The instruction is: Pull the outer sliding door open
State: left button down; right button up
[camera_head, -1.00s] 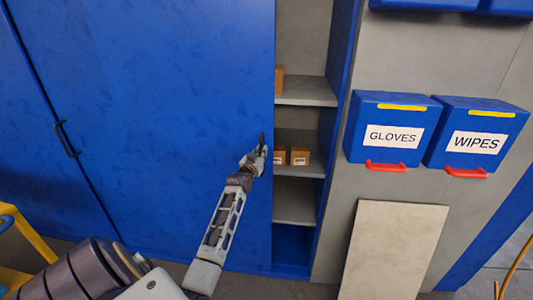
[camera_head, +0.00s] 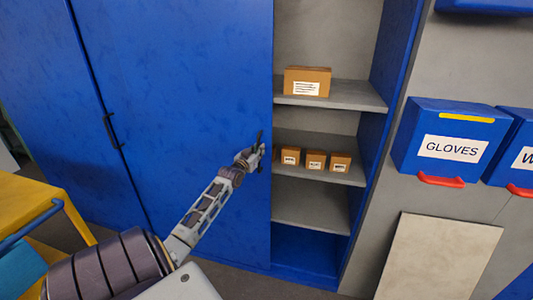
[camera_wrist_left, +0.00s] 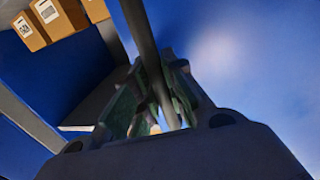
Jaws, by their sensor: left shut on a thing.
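The outer sliding door (camera_head: 190,90) is a large blue panel in the head view. It stands partly open, with shelves showing to the right of its edge. My left gripper (camera_head: 255,150) is at the door's right edge. In the left wrist view my left gripper (camera_wrist_left: 160,95) is shut around a dark bar-shaped handle (camera_wrist_left: 139,30) on the blue door. The handle also shows in the head view (camera_head: 260,137), mostly hidden by the fingers. My right gripper is not in view.
The open shelves hold a larger carton (camera_head: 307,82) and several small boxes (camera_head: 315,160). Blue GLOVES (camera_head: 450,145) and WIPES (camera_head: 524,155) bins hang on the right. A pale panel (camera_head: 440,258) leans below them. A yellow table (camera_head: 30,205) stands at left.

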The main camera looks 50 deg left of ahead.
pick_arm(q)
jog(key=shift+s+a, duration=0.5)
jog(key=shift+a, duration=0.35)
jog(key=c, duration=1.5)
grip_release()
jog(key=shift+o, duration=0.2)
jog(key=v, duration=1.2)
